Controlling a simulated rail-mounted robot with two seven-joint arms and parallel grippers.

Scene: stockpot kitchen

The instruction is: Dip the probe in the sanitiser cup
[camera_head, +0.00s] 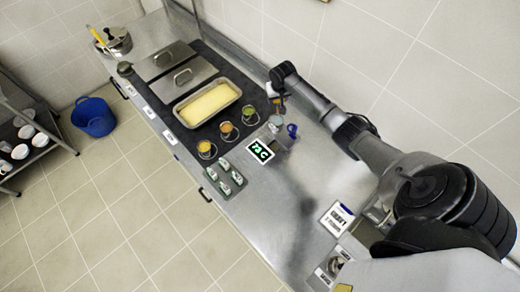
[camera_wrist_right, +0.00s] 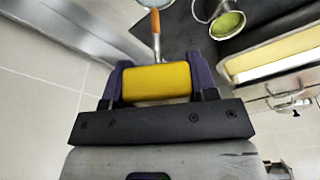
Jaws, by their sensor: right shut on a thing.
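My right gripper (camera_head: 279,88) reaches in from the right over the back of the counter. In the right wrist view its fingers (camera_wrist_right: 160,82) are shut on the probe's yellow handle (camera_wrist_right: 157,83). A cup with pale bluish liquid (camera_wrist_right: 152,3), which looks like the sanitiser cup, is cut off at the top edge there. In the head view that cup (camera_head: 276,121) stands below the gripper. I cannot tell whether the probe tip is inside it. My left gripper is not in view.
A display reading 73 C (camera_head: 261,150) and a small blue item (camera_head: 292,130) stand close by.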

